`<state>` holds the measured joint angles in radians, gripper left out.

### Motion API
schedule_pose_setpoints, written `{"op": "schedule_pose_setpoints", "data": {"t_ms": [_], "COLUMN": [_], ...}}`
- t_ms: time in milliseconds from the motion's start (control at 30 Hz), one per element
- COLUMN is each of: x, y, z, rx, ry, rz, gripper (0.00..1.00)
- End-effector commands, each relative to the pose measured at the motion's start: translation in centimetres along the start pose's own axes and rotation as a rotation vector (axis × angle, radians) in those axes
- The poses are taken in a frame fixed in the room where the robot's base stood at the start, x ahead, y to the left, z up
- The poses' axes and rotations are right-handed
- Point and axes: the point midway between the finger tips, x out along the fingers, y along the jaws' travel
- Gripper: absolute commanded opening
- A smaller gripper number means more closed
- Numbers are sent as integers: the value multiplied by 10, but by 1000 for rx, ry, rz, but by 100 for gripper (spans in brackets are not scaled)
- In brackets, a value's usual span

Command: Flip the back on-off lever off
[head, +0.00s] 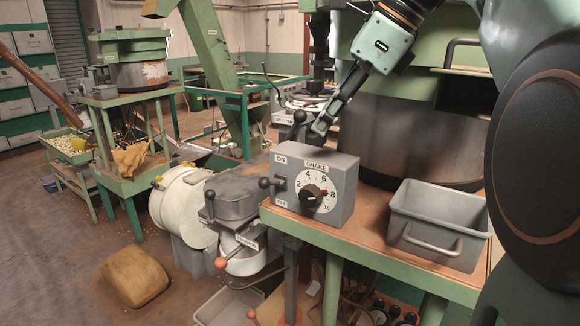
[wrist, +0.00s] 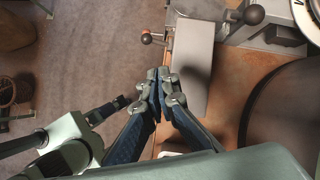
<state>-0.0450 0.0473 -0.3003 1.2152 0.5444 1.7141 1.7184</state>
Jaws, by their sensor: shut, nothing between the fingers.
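A grey control box (head: 318,188) marked ON, OFF and SHAKE stands on the table's left corner. Its ball-ended front lever (head: 264,183) sticks out left, between the two labels; in the wrist view its ball (wrist: 146,38) is left of the box. Behind the box, a second black-ball lever (head: 299,116) stands near a round dial plate; it also shows at the top right of the wrist view (wrist: 254,15). Its on-off setting cannot be read. My gripper (head: 320,128) is shut and empty, above and behind the box, apart from both levers. It also shows in the wrist view (wrist: 163,80).
A grey bin (head: 437,222) sits on the table right of the box. A large metal drum (head: 408,135) stands behind it, close to my arm. A grey and white machine (head: 235,195) is left of the table. Open floor (head: 60,270) lies farther left.

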Motion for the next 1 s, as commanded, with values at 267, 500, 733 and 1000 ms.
{"op": "schedule_pose_setpoints", "data": {"t_ms": [267,500,733,1000], "x": [-8,-8,7,62], "y": [8,8,10,13], "z": [3,3,3,3], "rx": [138,138,137,135], "ry": [-5,-5,-4,-4], "rz": [52,51,53,54], "gripper": [0,0,0,0]}}
